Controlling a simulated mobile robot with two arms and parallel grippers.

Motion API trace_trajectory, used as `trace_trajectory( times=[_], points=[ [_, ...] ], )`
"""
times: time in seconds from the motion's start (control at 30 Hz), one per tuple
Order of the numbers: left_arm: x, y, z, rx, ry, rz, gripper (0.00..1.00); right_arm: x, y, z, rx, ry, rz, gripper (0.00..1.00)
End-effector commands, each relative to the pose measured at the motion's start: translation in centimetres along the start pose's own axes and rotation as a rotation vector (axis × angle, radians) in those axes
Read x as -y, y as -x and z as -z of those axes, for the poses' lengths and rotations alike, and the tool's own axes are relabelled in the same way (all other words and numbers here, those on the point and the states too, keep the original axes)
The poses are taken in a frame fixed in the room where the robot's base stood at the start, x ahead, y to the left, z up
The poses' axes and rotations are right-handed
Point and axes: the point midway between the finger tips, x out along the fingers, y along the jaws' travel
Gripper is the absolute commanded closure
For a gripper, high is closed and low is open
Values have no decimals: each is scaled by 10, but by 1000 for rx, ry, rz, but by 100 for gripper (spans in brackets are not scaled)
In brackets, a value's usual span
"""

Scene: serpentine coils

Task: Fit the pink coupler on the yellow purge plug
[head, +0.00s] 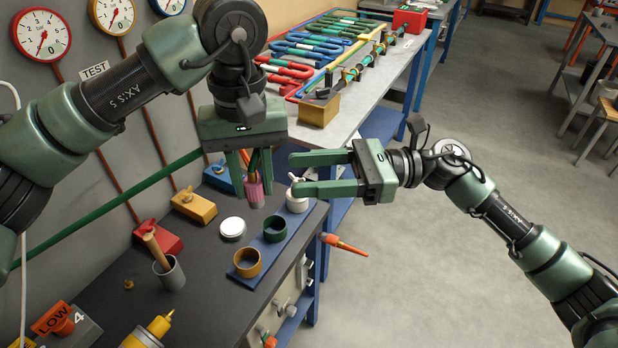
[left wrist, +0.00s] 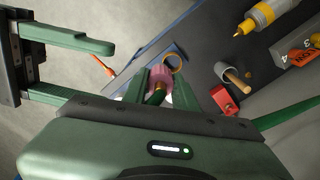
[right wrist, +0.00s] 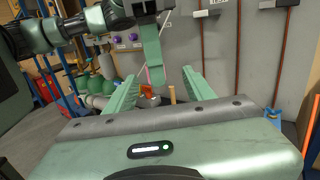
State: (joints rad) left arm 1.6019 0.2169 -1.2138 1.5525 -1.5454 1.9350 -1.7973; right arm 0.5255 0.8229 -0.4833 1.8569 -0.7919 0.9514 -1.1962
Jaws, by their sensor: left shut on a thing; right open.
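My left gripper (head: 247,176) is shut on the pink coupler (head: 255,195) and holds it upright above the dark bench. Greenish and orange parts show between the fingers. The coupler's pink ribbed body also shows in the left wrist view (left wrist: 160,76) and small in the right wrist view (right wrist: 156,76). I cannot tell for sure which thing is the yellow purge plug. A yellow block with a small winged fitting (head: 193,208) lies left of the coupler, and a yellow-bodied tool (head: 148,334) is at the bottom. My right gripper (head: 308,174) is open and empty, right of the coupler.
A blue rack (head: 262,247) holds an ochre ring, a green ring and a white piece. A white lid (head: 232,229), a red block (head: 159,238) and a grey cup (head: 169,273) stand nearby. Open floor lies right.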

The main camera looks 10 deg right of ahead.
Motion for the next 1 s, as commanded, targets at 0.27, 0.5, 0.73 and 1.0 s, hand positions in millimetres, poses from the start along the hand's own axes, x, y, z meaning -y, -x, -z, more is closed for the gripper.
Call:
trace_trajectory(
  times=[0.27, 0.5, 0.73, 1.0],
  points=[
    [0, 0, 0, 0, 0, 0, 100, -13, -24, 4, -17, -4, -55, 46],
    [0, 0, 0, 0, 0, 0, 100, -16, -70, 4, -16, -3, -54, 46],
    [0, 0, 0, 0, 0, 0, 100, -17, -106, 5, -17, -4, -51, 46],
    [0, 0, 0, 0, 0, 0, 100, -17, -122, 6, -18, -4, -49, 46]
  ],
)
